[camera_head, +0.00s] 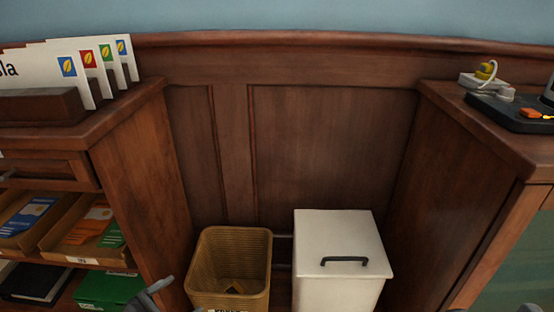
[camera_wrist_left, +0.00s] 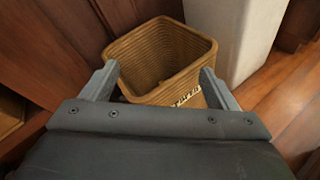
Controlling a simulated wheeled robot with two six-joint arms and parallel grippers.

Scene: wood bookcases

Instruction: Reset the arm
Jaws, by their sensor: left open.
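My left gripper (camera_head: 183,296) shows only in part at the bottom edge of the head view, in front of the woven basket. In the left wrist view my left gripper (camera_wrist_left: 158,75) is open, its two grey fingers spread wide. Nothing is seen between them except the basket beyond.
The tan woven basket (camera_head: 203,270) stands beside a white lidded bin (camera_head: 340,228) between two wooden cabinets. It also shows in the wrist view (camera_wrist_left: 118,47). Envelopes (camera_head: 35,70) stand on the left cabinet. A black device (camera_head: 510,110) and plug lie on the right one.

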